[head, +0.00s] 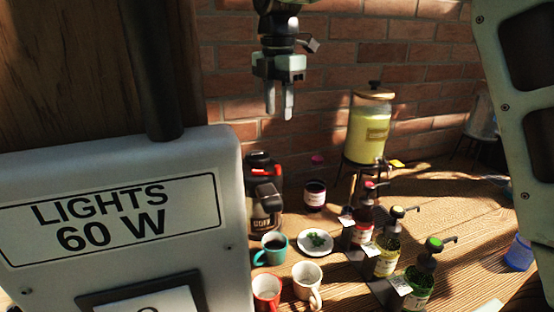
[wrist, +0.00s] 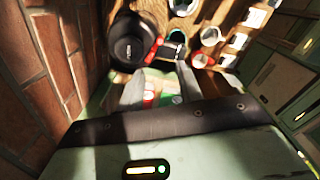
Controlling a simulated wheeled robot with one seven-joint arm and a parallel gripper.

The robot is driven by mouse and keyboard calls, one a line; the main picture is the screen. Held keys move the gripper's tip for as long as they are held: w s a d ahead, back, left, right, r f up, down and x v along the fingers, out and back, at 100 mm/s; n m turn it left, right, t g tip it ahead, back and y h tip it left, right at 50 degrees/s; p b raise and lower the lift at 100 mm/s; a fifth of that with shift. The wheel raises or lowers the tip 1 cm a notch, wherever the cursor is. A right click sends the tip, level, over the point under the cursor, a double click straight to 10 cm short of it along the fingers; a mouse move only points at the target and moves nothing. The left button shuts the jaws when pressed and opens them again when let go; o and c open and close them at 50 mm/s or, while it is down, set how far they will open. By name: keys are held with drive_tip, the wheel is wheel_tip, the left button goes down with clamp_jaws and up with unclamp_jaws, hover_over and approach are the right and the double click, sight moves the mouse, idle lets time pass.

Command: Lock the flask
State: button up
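A dark flask (head: 264,200) with red parts near its top and a "COFF" label stands on the table by the brick wall. The grey box in front hides part of its left side. In the wrist view, the flask (wrist: 134,42) is seen from above, with a round black lid and a red part on its right side. My gripper (head: 279,112) hangs above and behind the cups, higher than the flask and apart from it. Its two fingers (wrist: 158,88) are spread with a gap between them, holding nothing that I can make out.
A teal mug (head: 271,249), a red mug (head: 266,291) and a white mug (head: 308,286) stand in front of the flask. Syrup pump bottles (head: 387,256), a plate (head: 315,252) and a yellow drink dispenser (head: 369,132) are to the right. A brick wall (head: 420,60) closes the back.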

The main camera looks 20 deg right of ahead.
sight(277, 166)
wheel_tip(277, 166, down, 14)
drive_tip(key=p, duration=0.2)
drive_tip(key=shift+f+p, duration=0.1)
drive_tip(key=shift+p, duration=0.2)
clamp_jaws()
